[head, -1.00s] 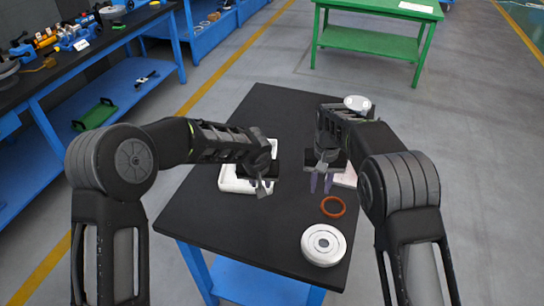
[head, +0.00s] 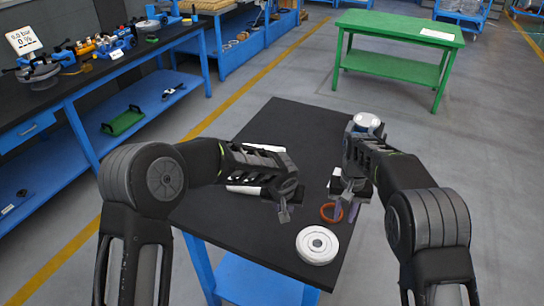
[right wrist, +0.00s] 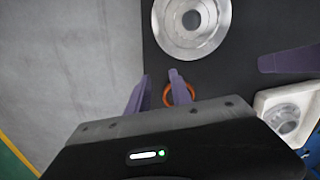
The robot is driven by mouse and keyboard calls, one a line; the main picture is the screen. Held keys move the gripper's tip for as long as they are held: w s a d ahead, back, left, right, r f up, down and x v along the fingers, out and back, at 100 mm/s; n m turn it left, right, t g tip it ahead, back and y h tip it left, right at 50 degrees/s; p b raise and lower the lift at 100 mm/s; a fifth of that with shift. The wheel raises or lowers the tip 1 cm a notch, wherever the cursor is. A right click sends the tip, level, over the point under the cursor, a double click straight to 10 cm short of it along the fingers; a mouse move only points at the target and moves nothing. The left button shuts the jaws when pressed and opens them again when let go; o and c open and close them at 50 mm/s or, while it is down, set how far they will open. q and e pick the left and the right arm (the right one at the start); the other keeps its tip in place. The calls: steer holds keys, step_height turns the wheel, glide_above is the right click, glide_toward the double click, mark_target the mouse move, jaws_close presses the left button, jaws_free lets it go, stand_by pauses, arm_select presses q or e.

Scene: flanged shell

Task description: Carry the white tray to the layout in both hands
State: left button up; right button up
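The white tray (head: 243,189) lies on the black table, mostly hidden behind my left arm. In the right wrist view one tray corner (right wrist: 262,102) shows, with a round metallic part and something blue inside. My left gripper (head: 284,213) is in front of the tray, apart from it; its finger gap is unclear. One left finger (right wrist: 290,60) shows in the right wrist view. My right gripper (head: 345,210) is open and empty, to the tray's right, with its fingertips (right wrist: 158,90) by the orange ring (head: 331,212). The layout cannot be made out.
A white flanged disc (head: 317,244) stands at the near end of the black table (head: 228,233). Another pale round part (head: 367,121) is at the far right edge. A green table (head: 400,66) stands behind; a blue workbench (head: 80,85) is at left.

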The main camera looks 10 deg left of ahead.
step_height(320, 180, up, 12)
stand_by(0.6)
stand_by(0.4)
